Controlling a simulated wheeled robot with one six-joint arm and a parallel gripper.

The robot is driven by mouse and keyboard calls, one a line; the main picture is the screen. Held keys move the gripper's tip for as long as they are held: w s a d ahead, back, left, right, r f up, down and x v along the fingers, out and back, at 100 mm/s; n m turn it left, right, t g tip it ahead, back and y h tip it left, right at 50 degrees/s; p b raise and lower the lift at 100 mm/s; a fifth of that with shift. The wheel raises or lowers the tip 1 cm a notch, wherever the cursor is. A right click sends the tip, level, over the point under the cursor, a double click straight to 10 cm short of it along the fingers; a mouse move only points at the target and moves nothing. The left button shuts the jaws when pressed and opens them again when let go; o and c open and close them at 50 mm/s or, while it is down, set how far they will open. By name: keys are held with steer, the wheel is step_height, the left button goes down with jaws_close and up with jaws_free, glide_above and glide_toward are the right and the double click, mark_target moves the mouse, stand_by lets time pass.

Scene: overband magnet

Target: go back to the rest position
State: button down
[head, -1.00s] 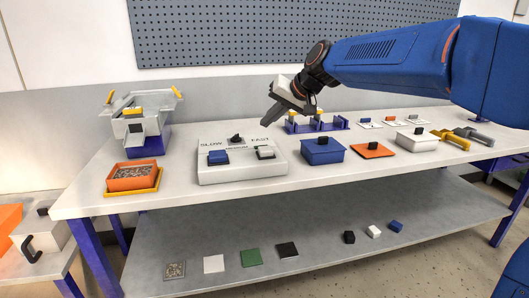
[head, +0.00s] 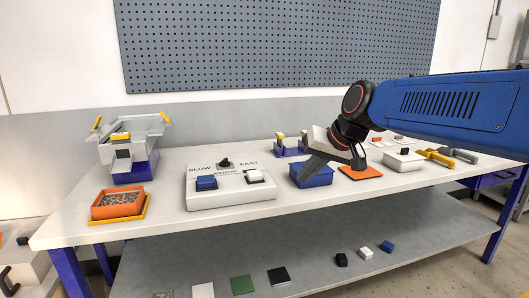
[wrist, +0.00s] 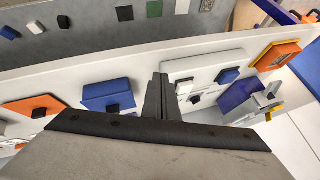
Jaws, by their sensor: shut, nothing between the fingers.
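My gripper (head: 305,171) is shut and empty. In the head view it hangs in front of the blue box (head: 318,178), partly hiding it, to the right of the white control box (head: 232,192). In the wrist view the closed fingers (wrist: 160,97) point at the bench between the blue box (wrist: 112,92) and the control box (wrist: 205,65). My arm reaches in from the right, over the right part of the bench.
The white bench (head: 75,222) carries a magnet model (head: 130,150) and an orange tray (head: 117,204) at left, and an orange plate (head: 360,173) and grey box (head: 403,162) at right. Small blocks and tiles lie on the lower shelf (head: 310,245). A pegboard (head: 270,40) hangs behind.

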steer(key=s+d+f+h, duration=0.1)
steer(key=s+d+f, duration=0.5)
steer(key=s, duration=0.2)
steer(key=s+d+f+h, duration=0.2)
steer(key=s+d+f, duration=0.4)
steer(key=s, duration=0.3)
steer(key=s+d+f+m+h, duration=0.1)
steer(key=s+d+f, duration=0.4)
steer(key=s, duration=0.4)
steer(key=shift+s+d+f+g+h, duration=0.25)
steer(key=shift+d+f+g+h, duration=0.15)
steer(key=shift+d, duration=0.1)
